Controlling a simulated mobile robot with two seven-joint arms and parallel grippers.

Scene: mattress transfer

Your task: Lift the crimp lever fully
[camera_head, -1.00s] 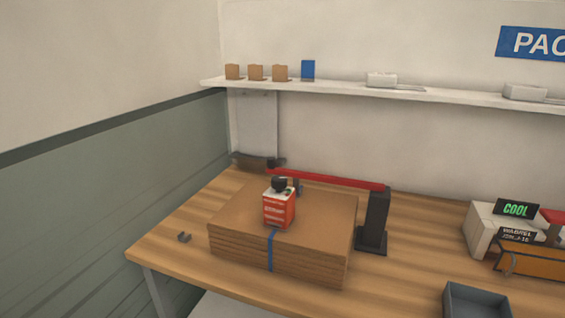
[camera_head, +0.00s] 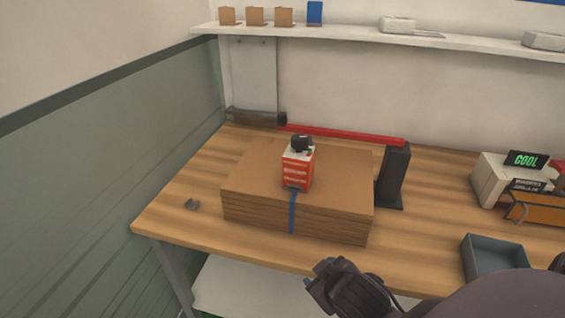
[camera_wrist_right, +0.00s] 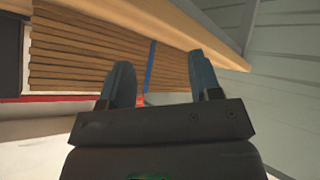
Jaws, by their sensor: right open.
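The crimp lever is a long red bar (camera_head: 345,135) lying nearly level behind the cardboard stack. Its right end meets a dark upright post (camera_head: 394,178) on the table, and a dark block sits near its left end. My right gripper (camera_head: 325,286) is in front of the table's front edge, well apart from the lever. The right wrist view shows its two fingers (camera_wrist_right: 160,65) spread with nothing held between them. A red strip (camera_wrist_right: 62,99) shows there beyond the fingers, below the stack. My left gripper is not in view.
A flat brown cardboard stack (camera_head: 250,180) with a blue strap (camera_head: 292,212) lies between my gripper and the lever. A red-and-white box (camera_head: 297,170) with a black top stands on it. A grey tray (camera_head: 497,262) and a device marked COOL (camera_head: 500,182) are at right.

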